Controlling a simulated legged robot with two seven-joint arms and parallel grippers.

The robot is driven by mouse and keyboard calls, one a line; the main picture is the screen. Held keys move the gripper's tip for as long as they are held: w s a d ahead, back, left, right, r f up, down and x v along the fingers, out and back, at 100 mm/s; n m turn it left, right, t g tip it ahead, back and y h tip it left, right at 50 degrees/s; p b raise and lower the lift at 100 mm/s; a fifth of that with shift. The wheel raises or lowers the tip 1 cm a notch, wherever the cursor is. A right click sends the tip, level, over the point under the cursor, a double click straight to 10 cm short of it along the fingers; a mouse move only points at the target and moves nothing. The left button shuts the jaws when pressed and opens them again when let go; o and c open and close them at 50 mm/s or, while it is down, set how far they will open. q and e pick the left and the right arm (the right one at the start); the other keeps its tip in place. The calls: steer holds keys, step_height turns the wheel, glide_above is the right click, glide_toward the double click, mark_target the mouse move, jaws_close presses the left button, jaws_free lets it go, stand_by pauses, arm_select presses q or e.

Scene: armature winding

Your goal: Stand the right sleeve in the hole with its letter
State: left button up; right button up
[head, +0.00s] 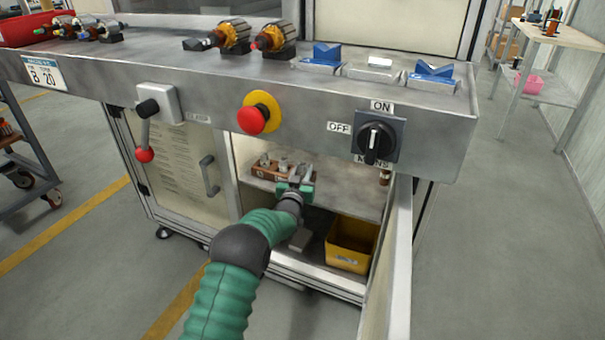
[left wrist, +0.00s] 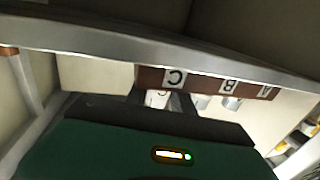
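A brown rack (head: 268,174) stands on the upper cabinet shelf, with several small metal sleeves (head: 283,163) upright in it. Grey cylinders (left wrist: 232,103) show by B. My left gripper (head: 295,179) is inside the cabinet at the rack's near right end. In the wrist view its dark fingers (left wrist: 160,100) are apart near C, with a pale object between them; whether they grip it is unclear. My right gripper is not in view.
The bench front (head: 225,95) overhangs the cabinet opening, with a red stop button (head: 252,120) and a rotary switch (head: 376,138). An open door (head: 393,260) bounds the right side. A yellow bin (head: 350,246) sits below the shelf. A small brown cylinder (head: 385,176) stands at the shelf's right.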

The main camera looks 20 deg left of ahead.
arm_select(q)
steer(key=o, duration=0.4)
steer(key=shift+r, duration=0.1)
steer(key=shift+s+d+p, duration=0.1)
steer(key=shift+s+p, duration=0.3)
steer(key=s+d+f+m+g+h+p, duration=0.1)
steer(key=s+d+g, duration=0.4)
steer(key=s, duration=1)
steer(key=s+d+f+g+h+p, duration=0.1)
steer(key=s+d+g, duration=0.4)
steer(key=s, duration=1)
steer(key=s+d+f+m+g+h+p, duration=0.1)
steer(key=s+d+g, duration=0.4)
steer(key=s, duration=1.1)
steer(key=shift+s+d+f+m+h+p, duration=0.1)
steer(key=shift+d+f+m+h+p, duration=0.2)
steer(key=shift+d+f+h+p, duration=0.4)
